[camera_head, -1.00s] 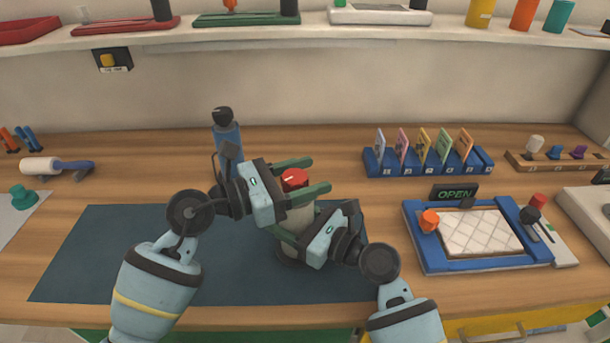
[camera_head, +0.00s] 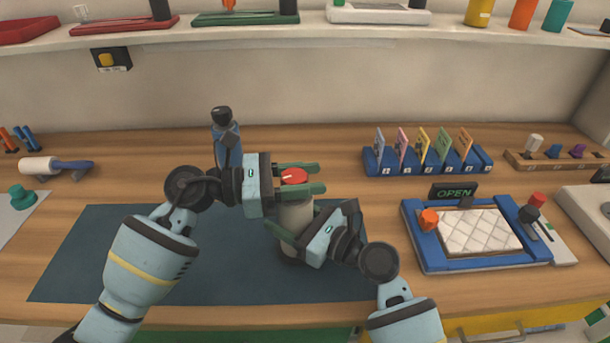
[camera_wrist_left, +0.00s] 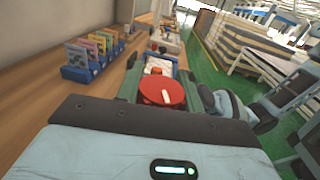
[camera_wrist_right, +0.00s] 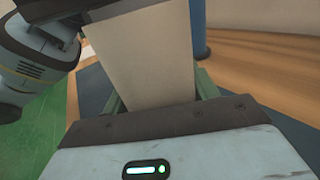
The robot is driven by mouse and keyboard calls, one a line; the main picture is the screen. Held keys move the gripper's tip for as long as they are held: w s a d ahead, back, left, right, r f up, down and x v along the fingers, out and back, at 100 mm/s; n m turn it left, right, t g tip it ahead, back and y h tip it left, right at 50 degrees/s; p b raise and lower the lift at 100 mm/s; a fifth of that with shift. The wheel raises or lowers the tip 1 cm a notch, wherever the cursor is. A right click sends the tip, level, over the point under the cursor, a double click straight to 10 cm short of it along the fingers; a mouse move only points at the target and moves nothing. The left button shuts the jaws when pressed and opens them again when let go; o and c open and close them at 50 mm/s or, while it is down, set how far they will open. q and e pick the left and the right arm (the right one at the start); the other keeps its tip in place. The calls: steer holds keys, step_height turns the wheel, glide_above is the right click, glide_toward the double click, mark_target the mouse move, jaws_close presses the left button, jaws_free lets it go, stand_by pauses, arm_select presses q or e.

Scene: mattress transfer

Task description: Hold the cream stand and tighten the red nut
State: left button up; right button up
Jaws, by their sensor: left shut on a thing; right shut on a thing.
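The cream stand (camera_head: 296,218) stands upright on the dark mat, with the red nut (camera_head: 293,176) on its top. My left gripper (camera_head: 319,178) reaches in from the left, level with the nut, and is shut on it. In the left wrist view the round red nut (camera_wrist_left: 162,91), with a white mark on top, sits between the fingers. My right gripper (camera_head: 284,230) is lower, shut on the stand's body from the right. In the right wrist view the stand (camera_wrist_right: 148,55) fills the space between the fingers. Its base is partly hidden by the right gripper.
A blue bottle (camera_head: 227,145) with a black cap stands close behind my left gripper. A blue card rack (camera_head: 430,163) and a blue-framed tray (camera_head: 425,250) with an OPEN sign (camera_head: 453,193) are to the right. The mat's left part (camera_head: 90,255) is clear.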

mark_target(302, 181)
arm_select(q)
steer(key=m+g, duration=0.2)
steer(key=g, duration=0.1)
steer(key=m+g+y, duration=0.1)
steer(key=m+g, duration=0.1)
steer(key=g, duration=0.1)
steer(key=m+g, duration=0.2)
steer(key=g, duration=0.1)
steer(key=shift+s+y, duration=0.3)
steer(key=shift+s, duration=0.1)
steer(key=shift+s+a+m+g+y, duration=0.1)
steer(key=shift+s+m+g+y, duration=0.05)
steer(key=shift+m+g+y, duration=0.9)
steer(key=shift+s+a+m+g+y, duration=0.1)
steer(key=shift+m+g+y, duration=0.5)
steer(key=shift+g, duration=0.75)
steer(key=shift+s+a+m+g+y, duration=0.1)
steer(key=shift+a+m+g+y, duration=0.05)
steer(key=shift+m+g+y, duration=0.4)
steer(key=o, duration=1)
steer(key=shift+r, duration=0.2)
step_height(302, 181, up, 10)
steer(key=shift+f, duration=0.15)
